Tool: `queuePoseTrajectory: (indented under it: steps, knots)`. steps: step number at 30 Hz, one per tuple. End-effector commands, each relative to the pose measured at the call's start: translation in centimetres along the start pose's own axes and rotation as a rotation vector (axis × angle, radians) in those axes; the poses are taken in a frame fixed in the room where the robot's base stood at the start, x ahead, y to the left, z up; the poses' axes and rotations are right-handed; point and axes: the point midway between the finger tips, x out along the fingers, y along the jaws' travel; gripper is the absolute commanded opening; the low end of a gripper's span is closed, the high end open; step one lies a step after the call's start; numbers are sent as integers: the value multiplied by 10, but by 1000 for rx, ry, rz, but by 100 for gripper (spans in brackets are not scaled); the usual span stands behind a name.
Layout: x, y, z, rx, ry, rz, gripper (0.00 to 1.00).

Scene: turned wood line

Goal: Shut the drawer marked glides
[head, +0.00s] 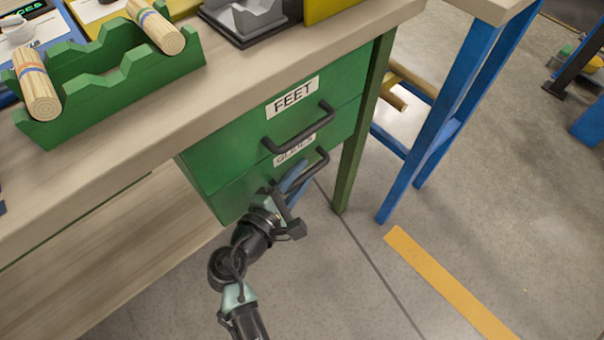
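The drawer marked glides (238,196) is the lower green drawer under the bench. Its white label (294,151) is partly covered by the handle above. No drawer interior shows, and I cannot tell whether its front is fully flush. Its dark bar handle (322,164) is partly hidden behind my gripper. My gripper (296,177), with bluish fingers, is at the left part of this handle, in front of the drawer face. I cannot tell whether the fingers touch the handle or are around it, or how far apart they are.
The upper drawer marked FEET (240,135) has its own bar handle (300,128) close above my gripper. The bench top (170,120) carries a green rack (120,95) with turned wood pieces. A green leg (360,140) and a blue-legged table (450,105) stand to the right. Floor in front is clear.

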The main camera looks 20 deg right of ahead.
Motion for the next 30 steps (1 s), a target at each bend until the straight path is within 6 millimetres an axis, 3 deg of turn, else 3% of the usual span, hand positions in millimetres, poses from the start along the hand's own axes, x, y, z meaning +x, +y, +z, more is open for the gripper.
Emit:
queuePoseTrajectory:
  steps: [7, 21, 30]
  knots:
    - [-19, 1, 0, -2, 4, -1, 30]
    - [-114, 2, 0, -2, 3, 0, 30]
    - [-130, 0, 0, 0, 1, 1, 30]
